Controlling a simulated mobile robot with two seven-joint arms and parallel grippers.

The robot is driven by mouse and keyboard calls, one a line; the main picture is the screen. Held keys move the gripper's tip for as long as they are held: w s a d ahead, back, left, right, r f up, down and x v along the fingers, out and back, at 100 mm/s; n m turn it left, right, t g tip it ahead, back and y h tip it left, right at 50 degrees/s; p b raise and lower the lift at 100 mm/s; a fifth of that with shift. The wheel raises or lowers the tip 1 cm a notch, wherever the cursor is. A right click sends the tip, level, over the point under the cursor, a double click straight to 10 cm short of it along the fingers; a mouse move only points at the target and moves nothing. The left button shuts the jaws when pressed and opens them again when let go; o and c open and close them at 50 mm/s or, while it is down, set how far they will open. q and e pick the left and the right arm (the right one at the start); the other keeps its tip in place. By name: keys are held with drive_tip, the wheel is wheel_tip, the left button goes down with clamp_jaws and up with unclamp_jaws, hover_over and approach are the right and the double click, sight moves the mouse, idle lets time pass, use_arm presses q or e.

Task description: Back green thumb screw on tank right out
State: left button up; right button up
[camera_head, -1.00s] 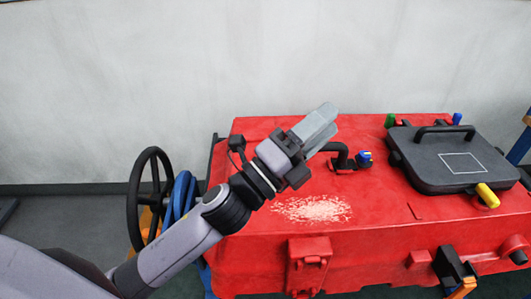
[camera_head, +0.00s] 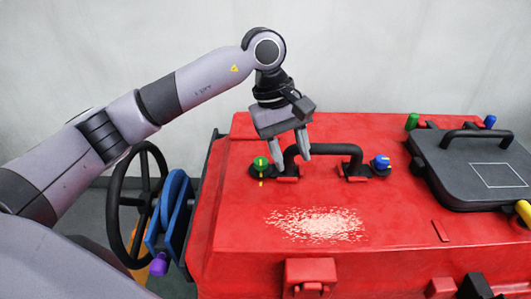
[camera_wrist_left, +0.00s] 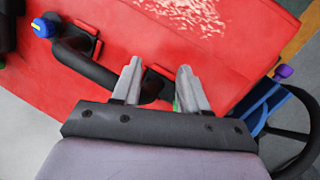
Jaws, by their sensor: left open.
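A green thumb screw (camera_head: 261,164) with a yellow mark stands on the red tank (camera_head: 240,215), at the left foot of a black bar handle (camera_head: 325,149). In the left wrist view only a sliver of green (camera_wrist_left: 176,104) shows beside a finger; the rest is hidden. A second green knob (camera_head: 412,121) stands at the back left corner of the black lid. My left gripper (camera_head: 291,163) is open and points down over the left end of the handle, just right of the nearer green screw. Its fingers (camera_wrist_left: 158,68) look empty. My right gripper is out of view.
A blue knob (camera_head: 382,161) stands at the handle's right foot. The black lid (camera_head: 450,165) sits on the right, with another blue knob (camera_head: 490,121) and a yellow one (camera_head: 524,211).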

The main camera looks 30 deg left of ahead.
sight(261, 160)
use_arm(q)
drive_tip(key=a+y, duration=0.1)
drive_tip(key=a, duration=0.1)
drive_tip(key=w+a+r+y, duration=0.1)
drive_tip(key=a, duration=0.2)
drive_tip(key=w+a+y, duration=0.1)
drive_tip(key=a, duration=0.1)
drive_tip(key=shift+a+r, duration=0.15)
drive_tip(key=shift+r, duration=0.25)
drive_tip(key=shift+f, duration=3.5)
drive_tip(key=c, duration=0.8)
